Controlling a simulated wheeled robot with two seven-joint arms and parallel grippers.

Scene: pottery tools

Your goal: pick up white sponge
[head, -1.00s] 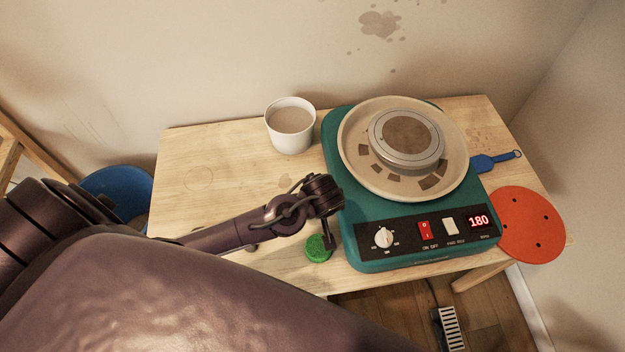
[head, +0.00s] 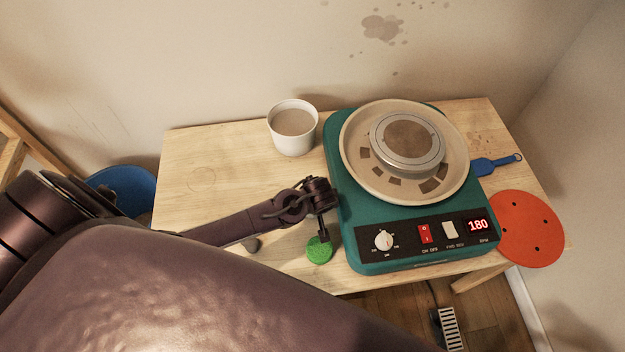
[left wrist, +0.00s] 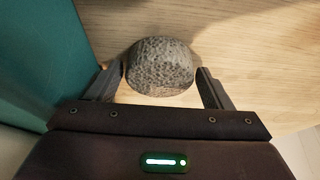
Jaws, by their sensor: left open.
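No plainly white sponge shows. In the left wrist view, a rounded grey, pitted, sponge-like piece (left wrist: 160,66) sits between the two fingers of my left gripper (left wrist: 160,78). The fingers are apart, one on each side of it, and are not closed on it. In the head view, my left gripper (head: 323,232) points down at a round green piece (head: 319,251) on the table, just left of the teal wheel. Its place matches the piece between the fingers, but the colours differ, so I cannot tell for sure that they are one. My right gripper is not in view.
The teal pottery wheel (head: 355,215) stands close to the right of my left gripper. A white cup (head: 293,142) stands behind. A small dark piece (head: 251,245) lies below my forearm. An orange disc (head: 528,230) and a blue tool (head: 490,165) lie at right. The table (head: 215,150) is clear at back left.

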